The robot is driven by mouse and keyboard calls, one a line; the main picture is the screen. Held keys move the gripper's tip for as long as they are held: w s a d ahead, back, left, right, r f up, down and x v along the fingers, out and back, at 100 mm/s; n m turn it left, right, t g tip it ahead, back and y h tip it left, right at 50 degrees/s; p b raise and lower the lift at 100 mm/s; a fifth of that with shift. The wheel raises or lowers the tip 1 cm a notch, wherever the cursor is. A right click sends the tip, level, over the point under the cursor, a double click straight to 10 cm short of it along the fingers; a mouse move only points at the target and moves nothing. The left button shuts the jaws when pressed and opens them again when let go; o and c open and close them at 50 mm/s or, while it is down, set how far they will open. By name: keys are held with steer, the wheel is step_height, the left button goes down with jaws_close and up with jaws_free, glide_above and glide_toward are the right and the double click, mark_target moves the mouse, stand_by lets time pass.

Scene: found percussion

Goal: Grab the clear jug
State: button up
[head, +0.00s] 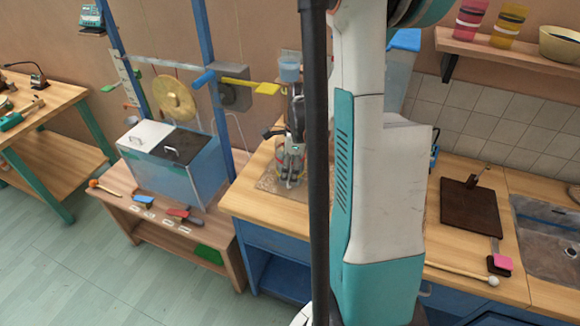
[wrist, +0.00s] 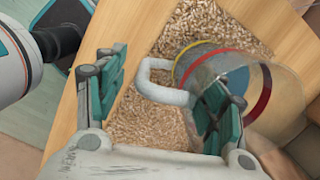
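The clear jug (wrist: 233,66) has a yellow band, a red band and a pale loop handle (wrist: 152,78). It is on a speckled, grainy mat (wrist: 150,130) at the right of the wrist view. My gripper (wrist: 162,84) is open, with the handle showing between its two teal-padded fingers. The right finger overlaps the jug's body; I cannot tell whether it is inside the jug or in front of it. In the head view, the jug (head: 283,168) is small and partly covered by my gripper (head: 293,150) on the wooden counter.
A blue-grey box (head: 178,165) and several small tools are on the low bench (head: 150,225) at left. A dark board (head: 470,207) and a sink (head: 552,235) are at right. My arm hides the counter's middle.

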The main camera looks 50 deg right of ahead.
steer(key=c, duration=1.3)
jaws_close()
steer(key=shift+r, duration=0.2)
